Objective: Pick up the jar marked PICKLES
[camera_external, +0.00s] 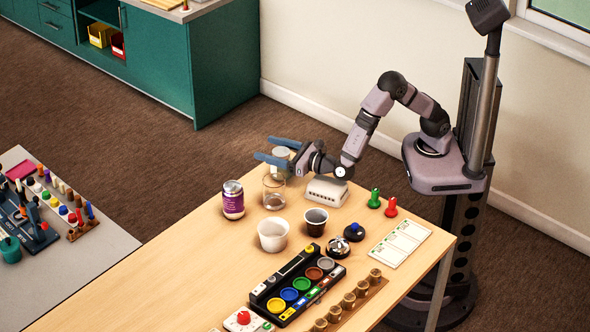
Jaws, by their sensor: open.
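My gripper (264,148) is open at the far edge of the table, with its two blue fingers pointing left. A pale jar (281,155) with a light top shows between the fingers, partly hidden by them. I cannot tell whether the fingers touch it. No PICKLES marking is readable at this size, so I cannot confirm that this is the named jar. A clear glass (274,194) stands just in front of the jar, below the gripper.
A purple can (233,201) stands left of the glass. A white cup (272,236), a dark cup (316,222) and a white block (327,190) stand nearby. A paint tray (297,285) and bell (338,246) are nearer the front. The table's left front is clear.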

